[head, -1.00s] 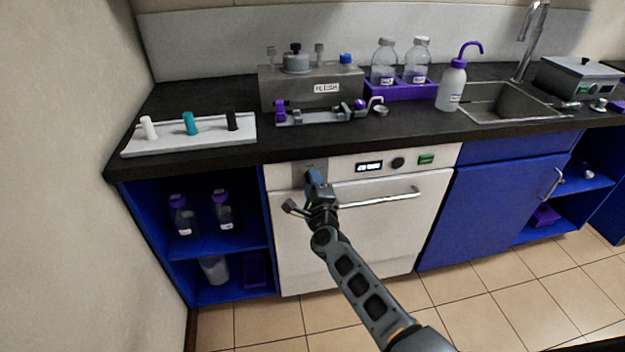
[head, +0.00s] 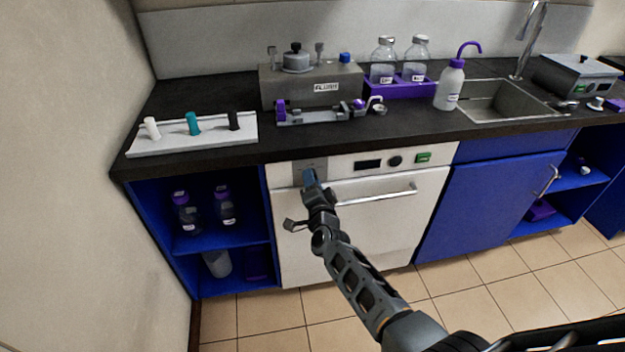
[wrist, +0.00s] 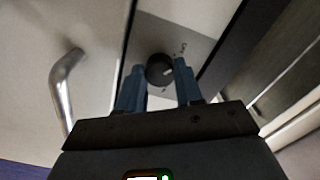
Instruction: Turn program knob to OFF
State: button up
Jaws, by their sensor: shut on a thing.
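A dark round knob (wrist: 159,70) with a pale mark sits on a grey plate (wrist: 150,32) in the wrist view; small lettering beside it is unreadable. My gripper (wrist: 158,76) is shut on this knob, with one blue finger on each side of it. In the head view my gripper (head: 309,176) is at the grey plate (head: 299,170) on the upper left of the white appliance front (head: 360,240), and it hides the knob there. A second black knob (head: 395,161) sits farther right on the control strip, between a dark display (head: 368,164) and a green button (head: 423,158).
A long bar handle (head: 375,195) crosses the appliance door to the right of my gripper, and its end is near in the wrist view (wrist: 63,90). The dark countertop (head: 200,165) overhangs above. An open blue cabinet with bottles (head: 225,212) is at left.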

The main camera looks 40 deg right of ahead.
jog(key=shift+a+f+n, duration=0.1)
jog(key=shift+n, duration=0.4)
jog(key=o, duration=1)
jog(key=shift+o, duration=0.2)
jog(key=p+v, duration=0.2)
jog(key=v, duration=0.5)
jog(key=shift+s+a+p, duration=0.2)
jog(key=shift+s+p, duration=0.1)
